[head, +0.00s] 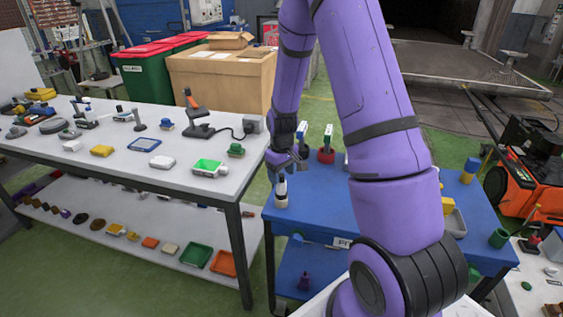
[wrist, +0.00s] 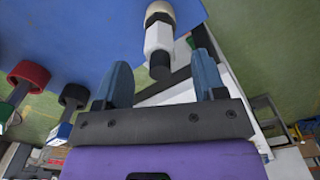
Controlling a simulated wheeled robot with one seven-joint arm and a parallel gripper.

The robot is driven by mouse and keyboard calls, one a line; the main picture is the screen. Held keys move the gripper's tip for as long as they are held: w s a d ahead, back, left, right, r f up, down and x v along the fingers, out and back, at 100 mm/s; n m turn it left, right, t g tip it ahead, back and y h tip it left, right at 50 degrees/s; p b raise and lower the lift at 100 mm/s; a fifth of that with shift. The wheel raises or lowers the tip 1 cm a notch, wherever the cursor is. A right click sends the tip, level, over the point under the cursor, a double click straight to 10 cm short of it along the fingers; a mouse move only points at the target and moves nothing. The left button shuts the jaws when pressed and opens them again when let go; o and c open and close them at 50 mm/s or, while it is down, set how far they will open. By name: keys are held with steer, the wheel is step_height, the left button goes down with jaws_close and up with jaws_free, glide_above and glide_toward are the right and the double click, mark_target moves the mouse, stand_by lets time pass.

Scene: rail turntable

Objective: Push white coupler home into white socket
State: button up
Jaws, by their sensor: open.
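A white hexagonal piece with a dark tip, likely the white coupler (wrist: 158,38), stands on the blue table in line with a rounded cream-white base, likely the white socket (wrist: 160,12). I cannot tell how deep one sits in the other. In the head view the white assembly (head: 281,199) stands at the table's left edge. My gripper (wrist: 160,72) is open, its two blue-grey fingers on either side of the dark tip in the picture; nothing is held. In the head view my gripper (head: 281,163) is just above the assembly, partly hiding its top.
A red ring holder (wrist: 28,75) and a dark ring holder (wrist: 74,94) with upright pieces stand nearby on the blue table (head: 312,205). A white table (head: 125,165) with many small parts is at left. A grey tray (head: 455,222) and green cup (head: 499,238) are at right.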

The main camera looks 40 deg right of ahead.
mark_target(281, 189)
steer(key=shift+f, duration=1.95)
steer(key=c, duration=1.1)
